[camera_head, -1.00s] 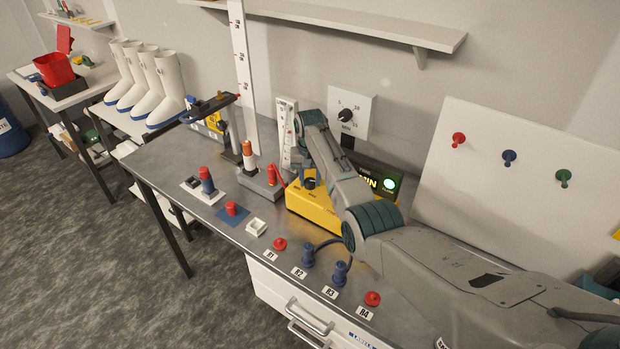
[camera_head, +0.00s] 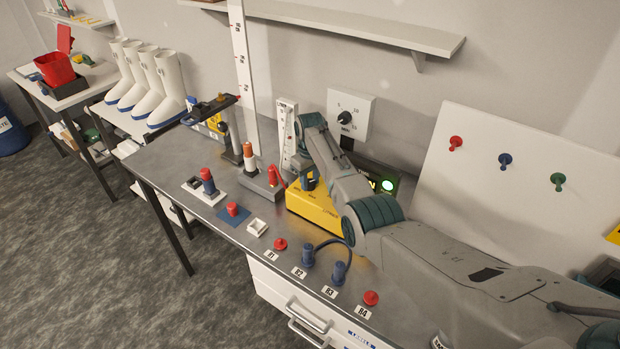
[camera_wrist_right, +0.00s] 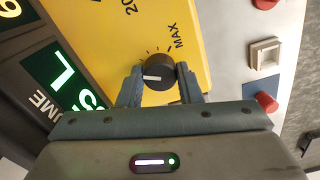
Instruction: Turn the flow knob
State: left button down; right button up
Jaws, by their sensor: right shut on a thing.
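The flow knob (camera_wrist_right: 158,70) is a black round knob on the top of a yellow box (camera_wrist_right: 130,35). In the right wrist view its white mark points to the left, and the MAX label is to its upper right. My right gripper (camera_wrist_right: 160,85) has one finger on each side of the knob and is shut on it. In the head view the right gripper (camera_head: 309,182) is low over the yellow box (camera_head: 316,208), and my forearm hides part of the box. My left gripper is not in view.
A display with a green light (camera_head: 388,185) stands behind my arm. A white dial box (camera_head: 350,115) is on the wall. Blue posts with a hose (camera_head: 334,243) are in front.

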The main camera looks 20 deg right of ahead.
aim_at(310, 182)
jog(key=shift+r+n, duration=0.1)
jog(key=shift+n, duration=1.9)
jog(key=shift+w, duration=0.1)
jog(key=o, duration=1)
notch_tip(310, 182, up, 11)
jog(key=b, duration=0.4)
jog(key=shift+f, duration=0.25)
